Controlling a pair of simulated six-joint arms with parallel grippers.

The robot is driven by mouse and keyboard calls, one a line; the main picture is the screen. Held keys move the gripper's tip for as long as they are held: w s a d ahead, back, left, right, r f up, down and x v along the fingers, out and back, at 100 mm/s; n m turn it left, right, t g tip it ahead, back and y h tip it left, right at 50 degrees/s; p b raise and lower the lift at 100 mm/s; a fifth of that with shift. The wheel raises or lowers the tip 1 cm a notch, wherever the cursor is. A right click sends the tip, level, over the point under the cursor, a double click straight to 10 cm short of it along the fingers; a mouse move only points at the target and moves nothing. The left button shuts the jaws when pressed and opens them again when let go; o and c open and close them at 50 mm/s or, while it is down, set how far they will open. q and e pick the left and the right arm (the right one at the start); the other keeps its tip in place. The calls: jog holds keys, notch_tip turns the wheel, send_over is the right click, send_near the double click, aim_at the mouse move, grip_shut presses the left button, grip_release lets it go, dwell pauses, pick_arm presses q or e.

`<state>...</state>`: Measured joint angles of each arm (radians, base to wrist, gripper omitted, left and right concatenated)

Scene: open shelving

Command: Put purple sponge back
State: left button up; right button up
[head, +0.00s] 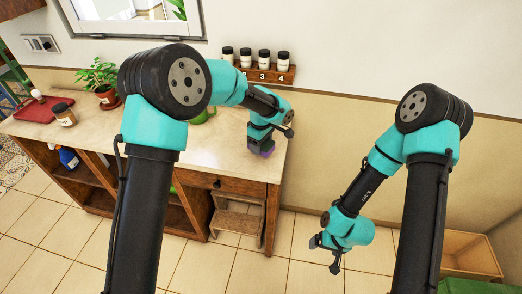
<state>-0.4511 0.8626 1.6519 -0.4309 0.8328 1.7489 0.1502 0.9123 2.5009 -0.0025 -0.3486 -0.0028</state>
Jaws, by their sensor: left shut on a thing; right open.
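The purple sponge (262,148) shows as a small purple patch just under my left gripper (262,142), over the right end of the countertop. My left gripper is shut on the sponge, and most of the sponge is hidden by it. I cannot tell whether the sponge touches the counter. My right gripper (326,254) is open and empty, hanging low over the tiled floor to the right of the counter.
The countertop (225,150) is bare around the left gripper. A rack with several jars (263,70) is on the wall behind. A potted plant (103,80), a jar (64,114) and a red tray (42,109) stand at left. Open shelves and a wooden box (472,255) are lower.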

pick_arm(q)
jog(key=shift+f, duration=1.8)
jog(key=shift+f, duration=0.1)
jog(key=o, duration=0.9)
notch_tip(320, 180, up, 12)
jog(key=shift+r, duration=0.15)
